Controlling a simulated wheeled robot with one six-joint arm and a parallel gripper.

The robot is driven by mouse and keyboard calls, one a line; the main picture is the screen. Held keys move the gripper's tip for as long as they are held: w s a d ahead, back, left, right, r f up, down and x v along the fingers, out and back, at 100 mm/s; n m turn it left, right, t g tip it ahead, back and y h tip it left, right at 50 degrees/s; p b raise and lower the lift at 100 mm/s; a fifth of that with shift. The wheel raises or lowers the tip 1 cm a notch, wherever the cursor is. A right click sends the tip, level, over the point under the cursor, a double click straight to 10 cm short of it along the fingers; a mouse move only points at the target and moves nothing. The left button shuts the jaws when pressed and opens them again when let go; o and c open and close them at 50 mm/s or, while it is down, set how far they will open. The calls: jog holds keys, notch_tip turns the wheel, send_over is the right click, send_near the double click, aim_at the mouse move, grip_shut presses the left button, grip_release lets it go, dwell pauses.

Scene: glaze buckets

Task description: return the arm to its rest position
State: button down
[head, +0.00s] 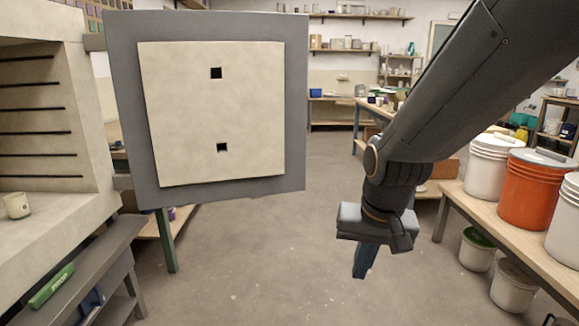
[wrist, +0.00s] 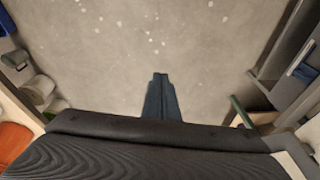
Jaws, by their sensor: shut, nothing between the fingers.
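My gripper (head: 364,268) hangs from my dark arm, right of the middle of the head view, pointing down over the bare floor. Its blue-grey fingers are together with nothing between them. In the wrist view the shut fingers (wrist: 159,82) point at the speckled concrete floor. My arm reaches in from the upper right of the head view and hides part of the shelves and benches behind it.
A kiln (head: 40,120) stands at the left, its thick door (head: 220,115) swung open. A bench (head: 455,195) at the right bears white buckets (head: 487,168) and an orange bucket (head: 535,190). More buckets (head: 477,250) stand beneath. The floor (head: 270,250) between is clear.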

jog(key=s+n+g+p, duration=0.1)
jog(key=s+n+g, duration=0.2)
jog(key=s, duration=0.9)
jog(key=d+r+m+p, duration=0.1)
jog(key=d+r+p, duration=0.4)
jog(key=p, duration=0.6)
jog(key=shift+r+h+p, duration=0.3)
jog(key=shift+r+p, duration=0.05)
jog(key=shift+r, duration=0.15)
jog(key=shift+d+m, duration=0.1)
jog(key=shift+m, duration=0.2)
